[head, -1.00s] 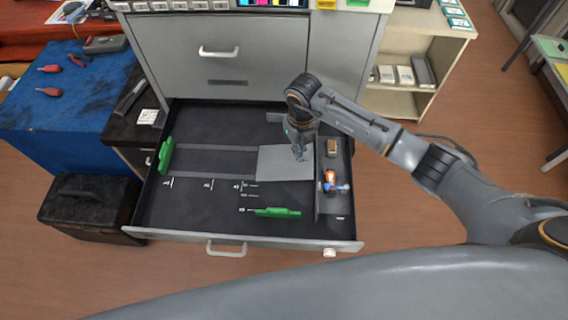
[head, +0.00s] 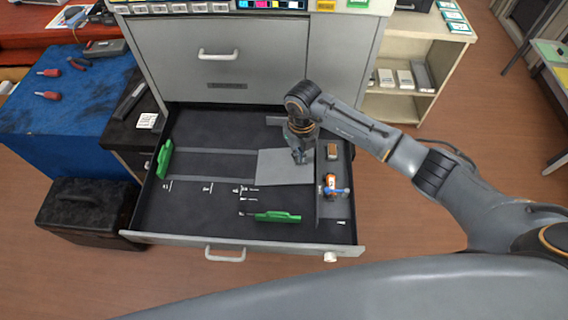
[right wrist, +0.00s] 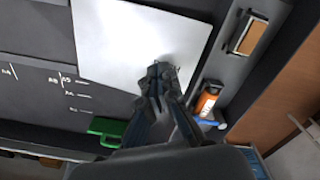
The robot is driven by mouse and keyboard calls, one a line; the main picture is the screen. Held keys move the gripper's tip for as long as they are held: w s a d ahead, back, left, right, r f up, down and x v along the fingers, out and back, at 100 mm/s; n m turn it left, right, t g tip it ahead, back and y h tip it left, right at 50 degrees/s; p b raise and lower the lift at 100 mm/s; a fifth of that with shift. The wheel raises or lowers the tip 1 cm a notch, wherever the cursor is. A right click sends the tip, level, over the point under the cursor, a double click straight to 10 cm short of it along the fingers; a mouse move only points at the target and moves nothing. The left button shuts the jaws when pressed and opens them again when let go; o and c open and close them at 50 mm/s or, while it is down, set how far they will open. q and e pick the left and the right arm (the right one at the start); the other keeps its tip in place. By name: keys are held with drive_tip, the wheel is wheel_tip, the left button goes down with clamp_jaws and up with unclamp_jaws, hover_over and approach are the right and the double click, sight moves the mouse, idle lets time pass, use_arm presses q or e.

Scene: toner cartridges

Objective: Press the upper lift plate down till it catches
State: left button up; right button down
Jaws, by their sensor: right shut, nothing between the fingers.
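The lift plate (head: 275,168) is a flat light-grey sheet at the right part of the open drawer's floor; in the right wrist view it is the pale plate (right wrist: 125,42) filling the upper middle. My right gripper (head: 301,158) is shut and empty, fingers pointing down over the plate's right part. In the right wrist view its fingertips (right wrist: 158,72) are at the plate's surface; I cannot tell whether they press on it. My left gripper does not show.
The open paper drawer (head: 205,217) has a green guide (head: 165,159) at left and another green guide (head: 277,217) in front. A side compartment at right holds an orange bottle (head: 330,181) and a brown-topped block (head: 333,151). A black case (head: 88,205) stands left on the floor.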

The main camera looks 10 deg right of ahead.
idle(0.4)
drive_tip(key=shift+f, duration=0.15)
drive_tip(key=shift+f+b, duration=1.8)
drive_tip(key=shift+f, duration=0.2)
drive_tip(key=shift+r, duration=0.15)
wheel_tip(320, 180, up, 3)
drive_tip(key=p, duration=0.2)
drive_tip(key=shift+p, duration=0.3)
wheel_tip(320, 180, up, 7)
drive_tip(key=p, duration=0.4)
drive_tip(key=shift+p, duration=0.3)
